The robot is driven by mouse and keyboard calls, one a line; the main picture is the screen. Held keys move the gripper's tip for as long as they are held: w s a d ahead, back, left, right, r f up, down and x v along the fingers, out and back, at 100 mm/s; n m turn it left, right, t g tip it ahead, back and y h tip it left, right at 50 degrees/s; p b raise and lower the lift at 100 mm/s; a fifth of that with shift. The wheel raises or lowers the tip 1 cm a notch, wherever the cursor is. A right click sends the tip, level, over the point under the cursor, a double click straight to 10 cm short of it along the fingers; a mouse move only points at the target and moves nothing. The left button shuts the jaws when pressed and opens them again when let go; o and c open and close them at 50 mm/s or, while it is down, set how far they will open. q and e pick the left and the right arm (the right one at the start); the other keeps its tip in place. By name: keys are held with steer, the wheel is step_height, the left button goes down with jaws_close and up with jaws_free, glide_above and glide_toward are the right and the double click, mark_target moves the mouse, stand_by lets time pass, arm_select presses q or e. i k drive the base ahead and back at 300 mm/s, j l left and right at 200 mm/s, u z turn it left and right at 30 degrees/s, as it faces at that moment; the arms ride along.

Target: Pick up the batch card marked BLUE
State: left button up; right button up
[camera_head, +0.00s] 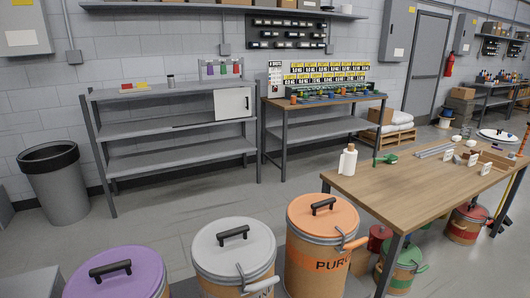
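Neither of my grippers is in view. No card can be read as BLUE from here. Small white cards stand on the wooden table at the right: one near the grey bars (447,155), one further right (474,159) and one nearer the right edge (486,168). Their print is too small to read.
Purple (115,275), white (233,252) and orange (323,215) lidded drums stand in front. The wooden table (410,190) holds a white bottle (347,160) and a green scoop (386,159). A grey bin (55,185) stands left. Floor before the grey rack (185,160) is clear.

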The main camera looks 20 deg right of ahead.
mark_target(448, 154)
steer(key=l+z, duration=0.1)
steer(key=l, duration=0.3)
steer(key=i+l+z, duration=0.15)
steer(key=l, duration=0.3)
steer(key=l+z, duration=0.1)
steer(key=l, duration=0.3)
steer(key=i+l+z, duration=0.1)
steer(key=l, duration=0.3)
steer(key=i+l+z, duration=0.15)
steer(key=l, duration=0.25)
steer(key=i+l+z, duration=0.1)
steer(key=l, duration=0.3)
steer(key=i+l+z, duration=0.1)
steer(key=l, duration=0.25)
steer(key=i+l+z, duration=0.15)
steer(key=l, duration=0.2)
steer(key=i+l, duration=0.15)
steer(key=l, duration=0.2)
steer(key=i+l+z, duration=0.1)
steer(key=l, duration=0.3)
steer(key=i+l, duration=0.15)
steer(key=l, duration=0.2)
steer(key=i+l+z, duration=0.1)
steer(key=l, duration=0.25)
steer(key=i, duration=0.05)
